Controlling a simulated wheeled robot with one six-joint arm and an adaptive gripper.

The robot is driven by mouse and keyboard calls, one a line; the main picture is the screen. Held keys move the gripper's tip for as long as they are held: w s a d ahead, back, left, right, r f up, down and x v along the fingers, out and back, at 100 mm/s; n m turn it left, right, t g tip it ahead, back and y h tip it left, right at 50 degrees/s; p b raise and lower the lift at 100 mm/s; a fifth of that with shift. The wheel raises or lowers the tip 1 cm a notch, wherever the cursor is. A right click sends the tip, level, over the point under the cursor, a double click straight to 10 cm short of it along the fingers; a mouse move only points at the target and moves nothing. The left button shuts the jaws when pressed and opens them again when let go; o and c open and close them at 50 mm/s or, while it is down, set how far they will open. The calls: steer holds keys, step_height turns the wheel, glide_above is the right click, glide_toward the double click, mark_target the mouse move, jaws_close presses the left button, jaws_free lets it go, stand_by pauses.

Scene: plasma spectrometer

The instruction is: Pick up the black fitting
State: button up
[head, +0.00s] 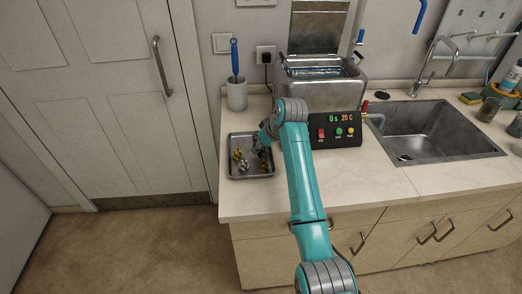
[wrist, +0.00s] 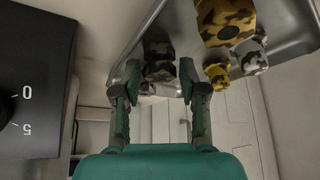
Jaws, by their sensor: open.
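A dark, mottled grey-black fitting (wrist: 159,70) shows between the fingertips of my gripper (wrist: 160,78) in the wrist view. I cannot tell for sure that it is the black one, as shine and shadow mix its colours. My gripper is open, one finger on each side of the fitting, and I see no clear contact. In the head view my gripper is over the right part of the metal tray (head: 250,176), and my wrist hides much of what lies beneath it.
Yellow brass fittings (wrist: 228,22) and a silver fitting (wrist: 253,55) lie close by in the tray. An ultrasonic bath (head: 320,88) with a black control panel stands right of the tray. A cup with a blue-handled brush (head: 235,62) stands behind. A sink (head: 430,130) is farther right.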

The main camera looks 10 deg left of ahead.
steer(key=shift+w+a+f, duration=0.15)
steer(key=shift+a+f, duration=0.05)
steer(key=shift+f, duration=0.2)
steer(key=c, duration=0.7)
steer(key=shift+o, duration=0.2)
steer(key=shift+r, duration=0.1)
